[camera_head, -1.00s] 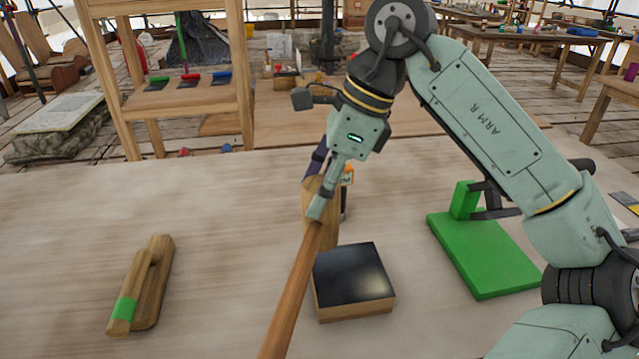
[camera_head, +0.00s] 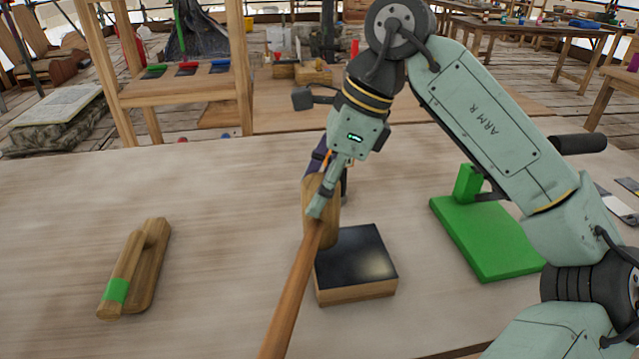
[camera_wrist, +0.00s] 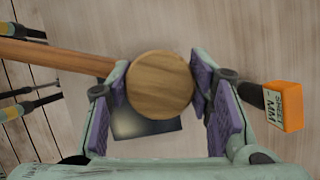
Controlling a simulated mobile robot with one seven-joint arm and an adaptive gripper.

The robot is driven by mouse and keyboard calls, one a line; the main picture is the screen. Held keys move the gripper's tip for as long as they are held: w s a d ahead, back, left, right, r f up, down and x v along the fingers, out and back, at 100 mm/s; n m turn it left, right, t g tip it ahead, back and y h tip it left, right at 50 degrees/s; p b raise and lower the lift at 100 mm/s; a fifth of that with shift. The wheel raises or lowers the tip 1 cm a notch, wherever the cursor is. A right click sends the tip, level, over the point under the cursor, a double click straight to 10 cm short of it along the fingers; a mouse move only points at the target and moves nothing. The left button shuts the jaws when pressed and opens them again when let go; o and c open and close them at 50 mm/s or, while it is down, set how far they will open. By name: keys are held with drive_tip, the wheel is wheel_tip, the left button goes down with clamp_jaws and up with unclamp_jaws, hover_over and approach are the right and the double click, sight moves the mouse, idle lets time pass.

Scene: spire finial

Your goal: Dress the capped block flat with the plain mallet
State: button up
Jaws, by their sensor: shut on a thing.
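My gripper (camera_head: 322,200) is shut on a plain wooden mallet. The mallet's barrel head (camera_head: 322,228) is between the fingers, and its long handle (camera_head: 288,300) runs toward the lower left. In the wrist view the round head end (camera_wrist: 160,86) sits between the purple pads and the handle (camera_wrist: 60,58) extends left. The capped block (camera_head: 355,262), pale wood with a glossy black top, lies on the bench just right of the handle. It also shows in the wrist view (camera_wrist: 146,124), partly hidden behind the head. I cannot tell whether the mallet touches it.
A wooden tool with a green band (camera_head: 135,268) lies at left on the bench (camera_head: 60,220). A green base with an upright (camera_head: 490,240) stands at right. An orange labelled thing (camera_wrist: 285,105) is beside the gripper in the wrist view.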

drive_tip(key=shift+r, duration=0.1)
wheel_tip(320, 180, up, 4)
drive_tip(key=p, duration=0.3)
drive_tip(key=shift+r, duration=0.15)
drive_tip(key=shift+f, duration=0.2)
wheel_tip(320, 180, down, 5)
drive_tip(key=b, duration=0.4)
drive_tip(key=shift+r, duration=0.1)
drive_tip(key=shift+r+p, duration=0.3)
drive_tip(key=shift+r, duration=0.05)
drive_tip(key=shift+c, duration=0.6)
drive_tip(key=shift+r, duration=0.1)
wheel_tip(320, 180, up, 4)
drive_tip(key=p, duration=0.3)
drive_tip(key=shift+r, duration=0.1)
